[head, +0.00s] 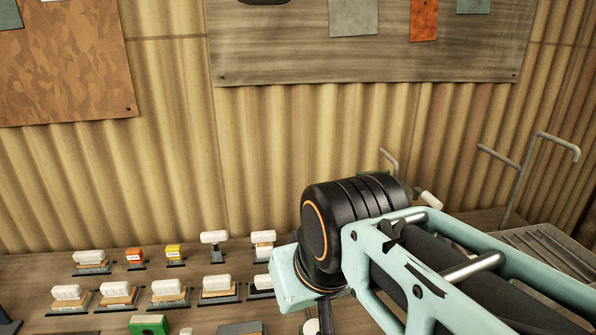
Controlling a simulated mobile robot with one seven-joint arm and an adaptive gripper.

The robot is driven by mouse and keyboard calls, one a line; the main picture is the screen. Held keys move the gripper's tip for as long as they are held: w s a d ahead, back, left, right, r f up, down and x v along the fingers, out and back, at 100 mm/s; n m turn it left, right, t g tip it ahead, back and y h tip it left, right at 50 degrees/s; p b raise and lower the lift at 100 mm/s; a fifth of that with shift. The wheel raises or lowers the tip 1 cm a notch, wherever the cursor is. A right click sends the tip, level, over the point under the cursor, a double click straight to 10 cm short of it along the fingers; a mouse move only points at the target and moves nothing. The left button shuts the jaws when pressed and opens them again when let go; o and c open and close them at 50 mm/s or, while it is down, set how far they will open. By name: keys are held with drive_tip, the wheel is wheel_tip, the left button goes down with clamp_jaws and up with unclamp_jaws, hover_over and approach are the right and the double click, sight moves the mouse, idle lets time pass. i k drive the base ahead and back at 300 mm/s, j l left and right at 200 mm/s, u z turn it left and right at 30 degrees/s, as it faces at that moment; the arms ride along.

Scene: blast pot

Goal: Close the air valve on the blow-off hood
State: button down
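My arm reaches in from the lower right and ends in view at a black joint with an orange ring. My gripper is not visible; it is hidden behind the arm or below the frame. A grey ribbed metal panel (551,247) at the right edge may be part of the blow-off hood, but I cannot tell. A bent grey pipe (518,180) rises beside it. A small pale handle-like piece (429,199) shows just behind my arm, near a short bent rod (390,158). I cannot tell if either belongs to the air valve, or whether the valve is open.
A wooden bench (40,257) runs along a corrugated yellow wall (170,150). Several white-topped blocks (118,289), an orange block (135,255), a yellow block (174,251) and a green block (148,325) stand on it. Sample boards (300,57) hang above.

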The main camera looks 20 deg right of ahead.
sight(430, 199)
drive_tip(key=z, duration=1.2)
